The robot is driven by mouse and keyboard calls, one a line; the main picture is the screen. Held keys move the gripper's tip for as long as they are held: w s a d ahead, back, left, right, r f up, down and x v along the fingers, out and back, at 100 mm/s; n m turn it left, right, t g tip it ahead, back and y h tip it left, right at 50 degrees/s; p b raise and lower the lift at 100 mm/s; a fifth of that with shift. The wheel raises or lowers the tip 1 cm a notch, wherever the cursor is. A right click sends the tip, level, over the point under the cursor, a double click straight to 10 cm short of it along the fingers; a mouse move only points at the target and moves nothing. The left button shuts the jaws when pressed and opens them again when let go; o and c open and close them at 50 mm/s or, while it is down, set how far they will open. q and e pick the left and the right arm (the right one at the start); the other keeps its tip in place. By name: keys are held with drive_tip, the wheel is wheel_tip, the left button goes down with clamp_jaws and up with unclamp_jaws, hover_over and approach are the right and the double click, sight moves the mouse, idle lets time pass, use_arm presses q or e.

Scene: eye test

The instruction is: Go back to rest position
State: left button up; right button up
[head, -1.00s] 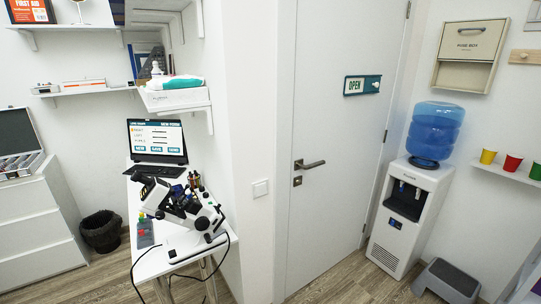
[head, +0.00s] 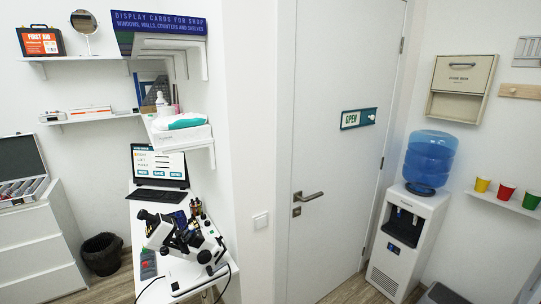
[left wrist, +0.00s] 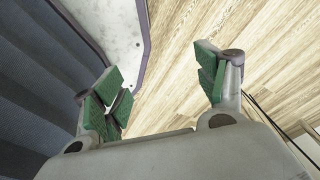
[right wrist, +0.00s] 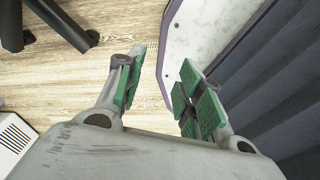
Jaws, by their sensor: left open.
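My left gripper (left wrist: 162,84) shows in the left wrist view. Its green-padded fingers stand wide apart with nothing between them, above a wood floor. My right gripper (right wrist: 158,88) shows in the right wrist view. Its green-padded fingers are also apart and empty, above the floor. Neither gripper shows in the head view.
A white table (head: 153,293) holds a microscope (head: 186,243) and a laptop (head: 160,166). A closed door (head: 335,150) with an OPEN sign stands in the middle. A water cooler (head: 405,235) stands right of it. A bin (head: 101,254) is at left.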

use_arm(q)
drive_tip(key=s+r+p, duration=0.2)
drive_tip(key=s, duration=0.4)
drive_tip(key=shift+s+d+r+g, duration=0.15)
drive_tip(key=shift+s+r+g, duration=0.1)
drive_tip(key=shift+g, duration=0.15)
use_arm(e)
drive_tip(key=shift+s+a+r, duration=0.1)
drive_tip(key=shift+a+r, duration=0.05)
drive_tip(key=shift+r, duration=0.55)
drive_tip(key=shift+a+r, duration=0.15)
drive_tip(key=shift+r, duration=0.55)
drive_tip(key=shift+a, duration=0.35)
